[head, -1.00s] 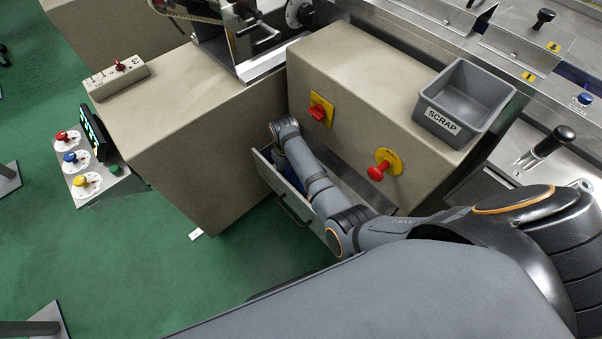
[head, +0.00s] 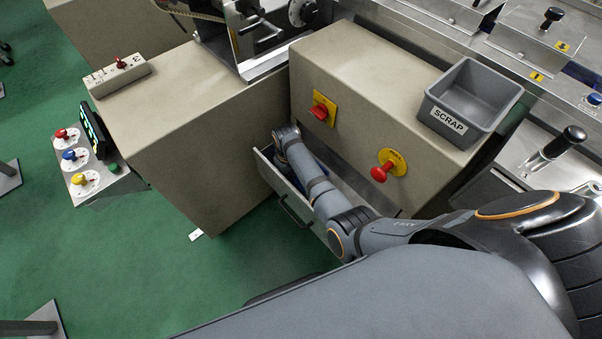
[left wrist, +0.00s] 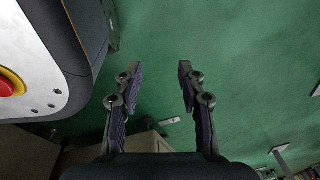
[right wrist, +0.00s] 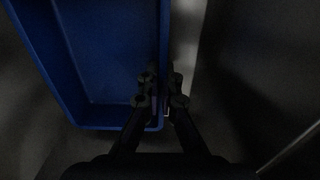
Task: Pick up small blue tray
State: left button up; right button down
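The small blue tray (right wrist: 105,60) fills the left of the right wrist view, inside the dim open drawer (head: 273,182). In the head view my right arm reaches down into that drawer and hides most of the tray. My right gripper (right wrist: 163,80) has its fingers close together on either side of the tray's right wall, pinching it near the lower right corner. The gripper itself is hidden from the head view. My left gripper (left wrist: 158,78) is open and empty above the green floor, and is not visible in the head view.
The drawer sits in a beige machine with a red switch (head: 319,111) and a red stop button (head: 380,173) above it. A grey SCRAP bin (head: 470,100) stands on top. A panel of coloured buttons (head: 80,165) is at left. Green floor lies open in front.

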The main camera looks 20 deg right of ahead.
pick_arm(q)
jog(key=shift+r, duration=0.1)
pick_arm(e)
jog(key=shift+r, duration=0.15)
jog(key=shift+s+r+p, duration=0.1)
jog(key=shift+r+p, duration=0.25)
notch_tip(320, 180, up, 7)
jog(key=shift+s+f+p, duration=0.1)
jog(key=shift+f+p, duration=0.1)
jog(key=shift+p, duration=0.95)
pick_arm(q)
jog(key=s+r+p, duration=0.3)
jog(key=s, duration=0.2)
jog(key=shift+s+r, duration=0.2)
jog(key=shift+s, duration=0.2)
pick_arm(e)
jog(key=s+d, duration=0.3)
jog(key=s, duration=0.6)
jog(key=s+d, duration=0.3)
jog(key=s, duration=0.6)
jog(key=shift+s+d+f, duration=0.2)
jog(key=shift+d, duration=0.2)
